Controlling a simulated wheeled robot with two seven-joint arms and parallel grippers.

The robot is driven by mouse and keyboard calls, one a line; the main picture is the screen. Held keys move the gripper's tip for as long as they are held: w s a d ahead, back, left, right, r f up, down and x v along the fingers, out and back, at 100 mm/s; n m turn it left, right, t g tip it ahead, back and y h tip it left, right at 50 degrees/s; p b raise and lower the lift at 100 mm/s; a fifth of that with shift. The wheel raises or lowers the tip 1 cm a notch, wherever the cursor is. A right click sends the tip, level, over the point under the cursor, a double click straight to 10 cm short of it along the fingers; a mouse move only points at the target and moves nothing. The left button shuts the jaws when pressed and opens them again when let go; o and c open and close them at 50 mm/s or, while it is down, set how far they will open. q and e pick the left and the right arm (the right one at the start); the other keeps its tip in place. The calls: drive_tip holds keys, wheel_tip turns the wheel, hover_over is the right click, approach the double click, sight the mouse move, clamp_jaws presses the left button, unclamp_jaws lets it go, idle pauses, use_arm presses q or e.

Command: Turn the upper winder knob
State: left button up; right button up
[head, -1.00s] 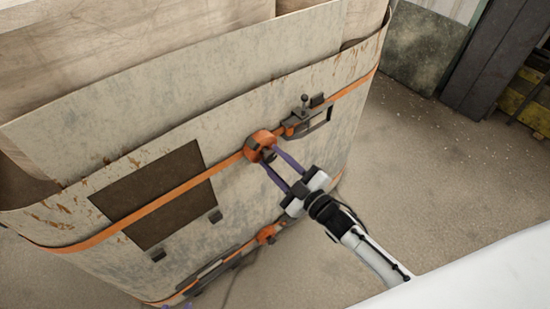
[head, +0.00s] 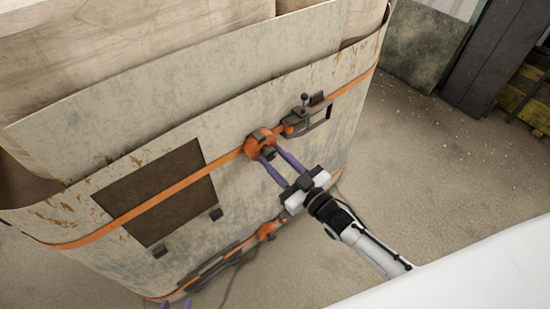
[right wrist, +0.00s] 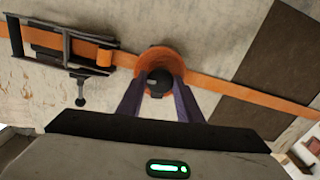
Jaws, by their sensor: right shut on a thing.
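The upper winder (head: 261,142) is an orange round housing on the upper orange strap. Its dark knob (right wrist: 160,82) shows in the right wrist view between my right gripper's purple fingers. My right gripper (head: 269,154) is shut on this knob, reaching in from the lower right. The fingers hide the knob's sides. A lower orange winder (head: 268,230) sits on the lower strap, partly behind my right gripper. My left gripper (head: 176,304) shows only as two purple fingertips, apart and empty, at the bottom edge.
A metal buckle with a lever (head: 306,115) sits on the upper strap (head: 190,181), right of the winder. The straps wrap a large worn sheet-covered load (head: 100,150) with a dark brown patch (head: 157,195). The floor (head: 420,170) to the right is clear.

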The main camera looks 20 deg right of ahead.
drive_tip(key=o, duration=1)
drive_tip(key=shift+o, duration=0.2)
drive_tip(key=v, duration=1)
drive_tip(key=shift+s, duration=0.15)
drive_tip(key=shift+d, duration=0.1)
drive_tip(key=s+a+f+m+g+h, duration=0.1)
drive_tip(key=s+f+g, duration=0.3)
drive_tip(key=s, duration=0.4)
drive_tip(key=s+a+f+m+g+h, duration=0.2)
drive_tip(key=s+f+g, duration=0.2)
drive_tip(key=s+f, duration=0.2)
drive_tip(key=shift+s+f+m+g+h, duration=0.3)
drive_tip(key=shift+s+h, duration=0.1)
drive_tip(key=shift+s, duration=0.75)
